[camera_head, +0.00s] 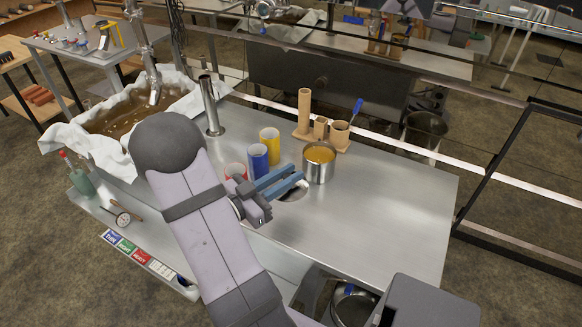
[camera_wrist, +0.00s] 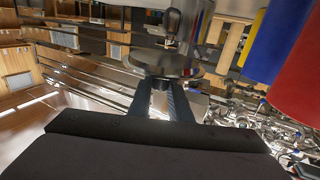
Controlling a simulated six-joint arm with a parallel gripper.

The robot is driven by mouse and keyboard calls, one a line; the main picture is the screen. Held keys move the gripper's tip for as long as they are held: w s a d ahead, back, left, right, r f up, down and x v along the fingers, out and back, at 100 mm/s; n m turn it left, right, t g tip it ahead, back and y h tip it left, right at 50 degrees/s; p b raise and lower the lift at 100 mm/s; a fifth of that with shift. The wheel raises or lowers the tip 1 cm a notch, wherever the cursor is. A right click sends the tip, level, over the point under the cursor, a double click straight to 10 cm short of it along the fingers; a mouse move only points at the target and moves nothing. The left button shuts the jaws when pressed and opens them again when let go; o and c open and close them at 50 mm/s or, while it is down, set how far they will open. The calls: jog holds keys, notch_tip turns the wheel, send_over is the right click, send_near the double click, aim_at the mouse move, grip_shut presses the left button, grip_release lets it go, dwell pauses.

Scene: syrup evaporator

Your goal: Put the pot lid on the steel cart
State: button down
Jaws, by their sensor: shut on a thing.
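My gripper (camera_head: 290,186) has blue fingers and is low over the steel top (camera_head: 405,205), left of a steel pot (camera_head: 319,174) of amber liquid. In the wrist view its fingers (camera_wrist: 172,85) reach the near edge of a grey disc, which looks like the pot lid (camera_wrist: 165,66), with a dark loop handle above it. A grey round patch (camera_head: 292,194) under the fingers in the head view may be the same lid, mostly hidden. I cannot tell whether it touches the top. I cannot tell which piece of furniture is the steel cart.
Red (camera_head: 235,171), blue (camera_head: 258,161) and yellow (camera_head: 270,143) cylinders stand close left of my gripper. A wooden holder (camera_head: 305,115) stands behind the pot. A vertical metal pipe (camera_head: 210,105) stands further left. The right part of the steel top is clear.

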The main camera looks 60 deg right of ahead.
jog(key=shift+s+a+r, duration=0.1)
jog(key=shift+s+a, duration=0.15)
jog(key=shift+a, duration=0.45)
jog(key=shift+s+a+r, duration=0.1)
jog(key=shift+s+a, duration=0.1)
jog(key=shift+a, duration=0.5)
jog(key=shift+f+b, duration=0.85)
jog(key=shift+f, duration=4.2)
jog(key=c, duration=2)
grip_release()
jog(key=shift+f, duration=0.15)
jog(key=shift+c, duration=0.2)
jog(key=o, duration=0.4)
jog(key=shift+r, duration=0.2)
jog(key=v, duration=1.2)
jog(key=shift+b, duration=0.3)
